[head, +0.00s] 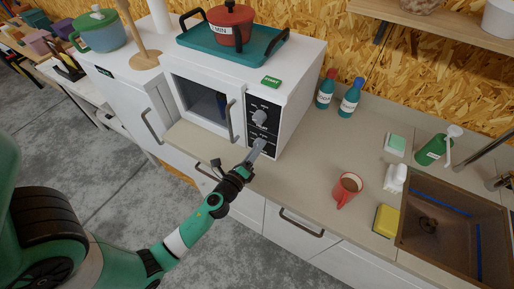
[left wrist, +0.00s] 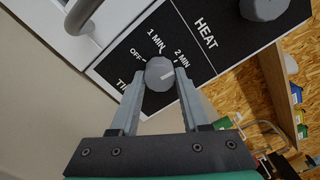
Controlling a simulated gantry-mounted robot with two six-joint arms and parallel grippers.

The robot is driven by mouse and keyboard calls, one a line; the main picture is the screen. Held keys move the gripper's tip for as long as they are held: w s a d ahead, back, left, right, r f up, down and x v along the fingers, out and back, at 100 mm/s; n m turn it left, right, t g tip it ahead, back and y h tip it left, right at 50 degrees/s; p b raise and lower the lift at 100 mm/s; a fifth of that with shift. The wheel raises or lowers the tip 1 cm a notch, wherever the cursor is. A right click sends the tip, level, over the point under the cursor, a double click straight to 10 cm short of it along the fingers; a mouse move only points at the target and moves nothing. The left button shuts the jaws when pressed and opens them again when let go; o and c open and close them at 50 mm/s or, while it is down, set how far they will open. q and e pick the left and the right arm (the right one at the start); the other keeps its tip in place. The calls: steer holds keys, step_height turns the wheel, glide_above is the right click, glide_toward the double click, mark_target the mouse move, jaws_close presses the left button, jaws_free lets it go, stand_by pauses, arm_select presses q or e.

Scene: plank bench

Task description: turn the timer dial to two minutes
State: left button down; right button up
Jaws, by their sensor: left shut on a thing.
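The timer dial (left wrist: 160,74) is a grey faceted knob low on the black control panel (left wrist: 205,65) of the white microwave (head: 296,82). OFF, 1 MIN and 2 MIN are printed around it. My left gripper (left wrist: 158,82) has one finger on each side of the dial and is shut on it. I cannot surely tell which label the dial's mark points to. In the head view my left gripper (head: 257,150) reaches the lower part of the panel and mostly hides the dial. My right gripper is not in view.
The heat dial (head: 260,116) sits just above the timer dial. The microwave's door handle (head: 230,118) stands out to the left. A teal tray (head: 200,52) with a red pot (head: 231,22) is on top. A red mug (head: 346,190) stands on the counter to the right.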

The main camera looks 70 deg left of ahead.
arm_select(q)
steer(key=shift+m, duration=0.3)
steer(key=shift+c, duration=1.9)
jaws_free()
steer(key=b+v, duration=0.2)
steer(key=v, duration=0.9)
steer(key=shift+s+d+b, duration=0.2)
steer(key=shift+s+b, duration=0.05)
steer(key=shift+b, duration=0.05)
